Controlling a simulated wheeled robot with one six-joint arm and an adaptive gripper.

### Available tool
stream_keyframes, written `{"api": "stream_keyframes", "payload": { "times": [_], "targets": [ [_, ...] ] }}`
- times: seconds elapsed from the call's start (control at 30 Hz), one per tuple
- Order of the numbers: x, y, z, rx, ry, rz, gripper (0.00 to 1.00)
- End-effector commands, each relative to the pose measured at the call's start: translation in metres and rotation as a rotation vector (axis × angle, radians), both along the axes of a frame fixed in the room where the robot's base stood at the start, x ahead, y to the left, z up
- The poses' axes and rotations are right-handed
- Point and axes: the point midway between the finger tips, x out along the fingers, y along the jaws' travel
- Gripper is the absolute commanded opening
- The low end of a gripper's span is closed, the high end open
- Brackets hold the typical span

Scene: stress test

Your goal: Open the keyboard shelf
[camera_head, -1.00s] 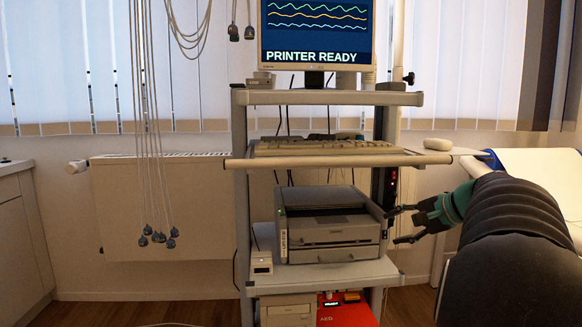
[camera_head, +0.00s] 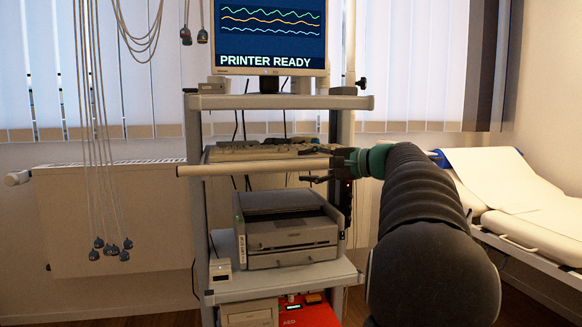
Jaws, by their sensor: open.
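The keyboard shelf shows as a pale front bar (camera_head: 240,169) across the rack, with a keyboard (camera_head: 255,151) on it behind the bar. The bar's right end is hidden by my gripper and arm. My gripper (camera_head: 306,165) is open at the right part of the bar. One finger is above the bar and the other below it, so the jaws appear to straddle it. I cannot tell whether the fingers touch it.
A monitor (camera_head: 270,40) stands on the upper shelf (camera_head: 230,102). A grey printer (camera_head: 285,232) sits on a lower shelf below the keyboard shelf. Cables (camera_head: 95,140) hang at the left. A bed (camera_head: 520,205) stands at the right.

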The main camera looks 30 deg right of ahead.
Motion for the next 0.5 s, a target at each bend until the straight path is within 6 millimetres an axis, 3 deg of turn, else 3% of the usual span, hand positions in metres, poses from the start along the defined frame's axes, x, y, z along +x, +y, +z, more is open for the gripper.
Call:
{"api": "stream_keyframes", "payload": {
  "times": [0.2,0.5],
  "targets": [
    [0.030,0.017,-0.005,0.000,0.001,0.002,0.51],
    [0.045,0.026,-0.007,-0.001,0.000,0.000,0.51]
  ]
}}
